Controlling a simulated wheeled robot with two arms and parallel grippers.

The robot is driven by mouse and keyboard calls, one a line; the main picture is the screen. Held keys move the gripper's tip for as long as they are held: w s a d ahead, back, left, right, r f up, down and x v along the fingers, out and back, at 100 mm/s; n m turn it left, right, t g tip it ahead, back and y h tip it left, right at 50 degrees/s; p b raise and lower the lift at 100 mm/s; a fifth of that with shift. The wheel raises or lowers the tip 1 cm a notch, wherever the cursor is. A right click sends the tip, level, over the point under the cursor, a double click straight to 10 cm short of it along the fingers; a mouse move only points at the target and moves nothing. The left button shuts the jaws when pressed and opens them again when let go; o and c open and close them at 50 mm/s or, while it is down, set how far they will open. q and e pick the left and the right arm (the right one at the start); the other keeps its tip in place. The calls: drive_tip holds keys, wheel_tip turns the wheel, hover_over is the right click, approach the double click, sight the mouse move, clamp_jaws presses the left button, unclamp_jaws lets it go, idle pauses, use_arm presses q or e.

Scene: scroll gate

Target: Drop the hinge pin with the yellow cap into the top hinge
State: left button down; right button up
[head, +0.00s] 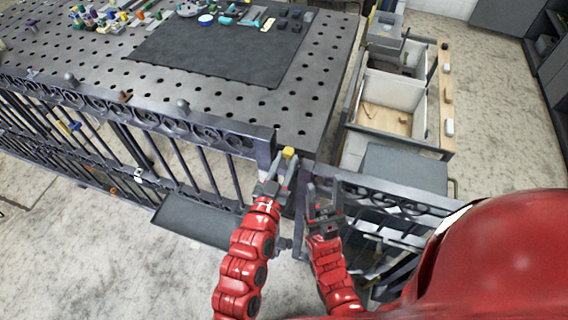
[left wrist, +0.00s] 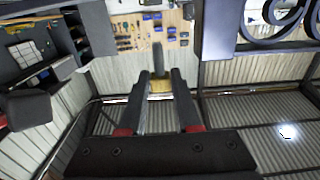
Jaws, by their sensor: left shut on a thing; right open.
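The hinge pin's yellow cap (head: 289,152) shows at the tips of my left gripper (head: 280,172), which is shut on the pin. In the left wrist view the yellow cap (left wrist: 160,87) sits between the fingers, and the grey shaft (left wrist: 158,58) points away from them. The pin is near the gap between the long scroll gate panel (head: 130,118) and the shorter right panel (head: 385,192). The top hinge cannot be made out clearly; my arms and the posts crowd that spot. My right gripper (head: 324,203) is open and empty beside the right panel's post.
A perforated metal table (head: 320,95) with a dark mat (head: 215,60) stands behind the gate. Small parts and tools lie at its far side. A drawer cabinet (head: 440,95) with open bins stands at the right. Concrete floor (head: 500,140) is clear beyond it.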

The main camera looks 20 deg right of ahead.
use_arm(q)
drive_tip(key=shift+w+d+f, duration=0.1)
drive_tip(key=shift+w+d, duration=0.15)
drive_tip(key=shift+w, duration=0.15)
drive_tip(key=shift+w+d+f, duration=0.3)
drive_tip(key=shift+w+d, duration=0.35)
drive_tip(key=shift+w, duration=0.25)
drive_tip(key=shift+w+d+f, duration=0.25)
drive_tip(key=shift+w+d, duration=0.35)
drive_tip(key=shift+w, duration=0.3)
wheel_tip(320, 180, down, 3)
drive_tip(key=shift+r+b, duration=0.1)
drive_tip(key=shift+b, duration=0.8)
drive_tip(key=shift+s, duration=0.1)
drive_tip(key=shift+a+f+b, duration=0.1)
drive_tip(key=shift+f+b, duration=1.85)
drive_tip(key=shift+f, duration=0.1)
idle(0.8)
drive_tip(key=c, duration=0.5)
unclamp_jaws()
drive_tip(key=shift+s, duration=0.1)
